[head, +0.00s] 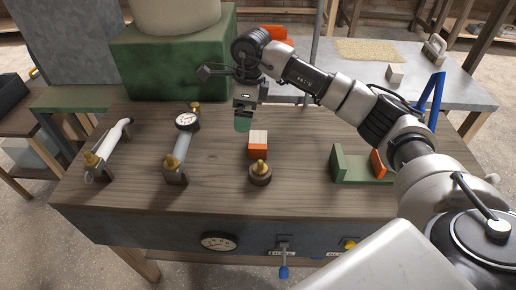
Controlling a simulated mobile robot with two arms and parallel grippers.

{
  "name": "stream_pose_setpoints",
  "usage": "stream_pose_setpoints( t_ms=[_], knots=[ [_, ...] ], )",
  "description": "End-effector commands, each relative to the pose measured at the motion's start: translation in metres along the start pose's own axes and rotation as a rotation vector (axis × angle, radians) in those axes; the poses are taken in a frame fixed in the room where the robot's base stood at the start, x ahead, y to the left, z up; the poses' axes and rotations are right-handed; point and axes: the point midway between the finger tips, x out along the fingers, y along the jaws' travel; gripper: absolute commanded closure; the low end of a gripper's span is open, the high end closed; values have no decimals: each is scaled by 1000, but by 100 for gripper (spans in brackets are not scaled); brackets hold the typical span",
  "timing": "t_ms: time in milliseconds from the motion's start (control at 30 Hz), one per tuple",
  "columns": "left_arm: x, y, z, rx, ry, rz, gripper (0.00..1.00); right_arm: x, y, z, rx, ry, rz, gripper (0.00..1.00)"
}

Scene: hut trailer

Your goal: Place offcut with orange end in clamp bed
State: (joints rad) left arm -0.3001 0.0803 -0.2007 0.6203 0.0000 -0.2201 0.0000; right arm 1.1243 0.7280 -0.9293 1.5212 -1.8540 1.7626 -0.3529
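The offcut with the orange end (258,138) lies on the wooden bench top, its pale wood top up and its orange end facing me. The clamp bed (352,176) seems to be the green open-topped fixture at the right of the bench, with a green upright on its left and an orange block on its right. It looks empty between them. My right gripper (243,122) points down just behind and left of the offcut, with a green part at its tip. Whether its fingers are apart is not clear. My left gripper is out of view.
A brass-topped round fitting (260,173) stands just in front of the offcut. A gauge clamp (183,146) and a white-handled clamp (108,151) stand on the left. A large green block (165,62) fills the back left. Bench between offcut and clamp bed is clear.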

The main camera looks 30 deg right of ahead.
Motion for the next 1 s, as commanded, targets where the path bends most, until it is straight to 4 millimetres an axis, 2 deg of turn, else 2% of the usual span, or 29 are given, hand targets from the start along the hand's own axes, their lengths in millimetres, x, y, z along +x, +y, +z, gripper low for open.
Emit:
stream_pose_setpoints(
  t_ms=[100, 200, 400, 667, 900, 1000],
  knots=[
    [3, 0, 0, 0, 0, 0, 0, -1, -7, -17, -16, 103, -28, 0],
    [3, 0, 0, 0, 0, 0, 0, 7, -8, -23, -19, 131, -31, 0],
    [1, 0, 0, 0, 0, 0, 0, 39, -9, -27, -19, 130, -30, 0],
    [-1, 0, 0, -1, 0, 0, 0, 60, -10, -30, -18, 128, -29, 0],
    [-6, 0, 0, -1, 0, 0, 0, 95, -10, -36, -19, 126, -29, 0],
    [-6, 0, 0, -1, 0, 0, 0, 103, -10, -37, -18, 127, -31, 0]
  ],
)
